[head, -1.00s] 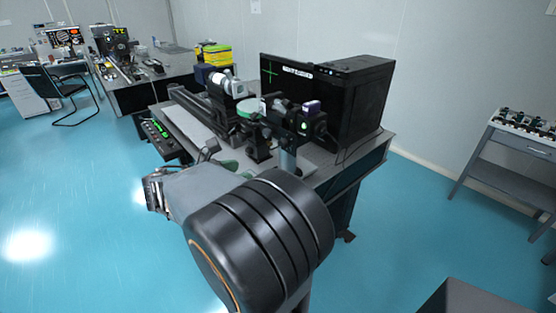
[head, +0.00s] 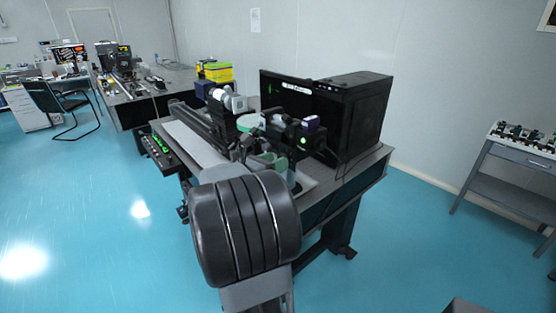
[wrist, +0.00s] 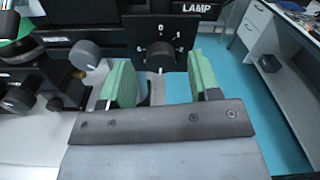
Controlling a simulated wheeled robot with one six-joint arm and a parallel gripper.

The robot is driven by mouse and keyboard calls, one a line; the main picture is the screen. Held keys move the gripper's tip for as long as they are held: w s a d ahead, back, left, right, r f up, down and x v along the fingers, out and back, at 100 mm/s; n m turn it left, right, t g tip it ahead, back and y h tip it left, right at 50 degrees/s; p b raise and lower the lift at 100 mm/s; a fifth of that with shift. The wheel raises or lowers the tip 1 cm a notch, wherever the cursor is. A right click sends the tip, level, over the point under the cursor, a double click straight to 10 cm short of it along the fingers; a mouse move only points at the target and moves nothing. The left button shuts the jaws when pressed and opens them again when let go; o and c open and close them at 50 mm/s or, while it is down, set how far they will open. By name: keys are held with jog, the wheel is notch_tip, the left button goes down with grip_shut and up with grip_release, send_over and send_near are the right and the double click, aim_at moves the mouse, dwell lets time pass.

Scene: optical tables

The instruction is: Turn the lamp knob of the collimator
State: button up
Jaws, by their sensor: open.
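The lamp knob (wrist: 160,57) is a dark round knob with a pale pointer line, on a black plate under the word LAMP in the wrist view. My gripper (wrist: 161,80) is open and empty, with its two green pads apart. The knob appears between the pads, a little beyond their tips. I see no contact. In the head view the green pads of my gripper (head: 266,162) show at the near side of the optical bench. My arm hides much of that area, and I cannot make out the knob there.
Other dark knobs (wrist: 84,55) sit left of the left pad. Open blue floor (head: 110,225) lies to the left.

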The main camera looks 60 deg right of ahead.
jog(key=shift+x, duration=0.8)
jog(key=shift+c, duration=0.4)
jog(key=c, duration=0.8)
jog(key=shift+c, duration=0.2)
jog(key=shift+f+m+b, duration=0.1)
jog(key=shift+m+b, duration=0.2)
jog(key=shift+b, duration=0.05)
